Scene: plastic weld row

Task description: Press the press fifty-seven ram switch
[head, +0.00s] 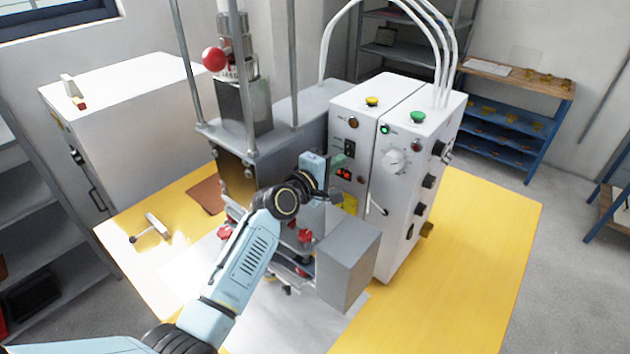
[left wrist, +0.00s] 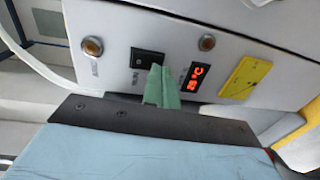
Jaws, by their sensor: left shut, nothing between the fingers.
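A black rocker switch (left wrist: 147,58) sits on the white control box front (left wrist: 220,25) in the left wrist view, with a small label I cannot read surely. In the head view the switch shows on the left control box (head: 350,146). My left gripper (left wrist: 160,88) is shut and empty, its green fingers pointing at the panel. The fingertips overlap the lower right of the switch in the picture; I cannot tell whether they touch it. In the head view the left gripper (head: 338,160) is close in front of the panel. My right gripper is not in view.
An amber lamp (left wrist: 93,46), a red digital display (left wrist: 198,78) and a yellow label (left wrist: 246,77) are around the switch. A grey box (head: 348,265) stands below the panel. The press column with a red ball (head: 214,58) is to the left. The yellow table (head: 465,260) is clear on the right.

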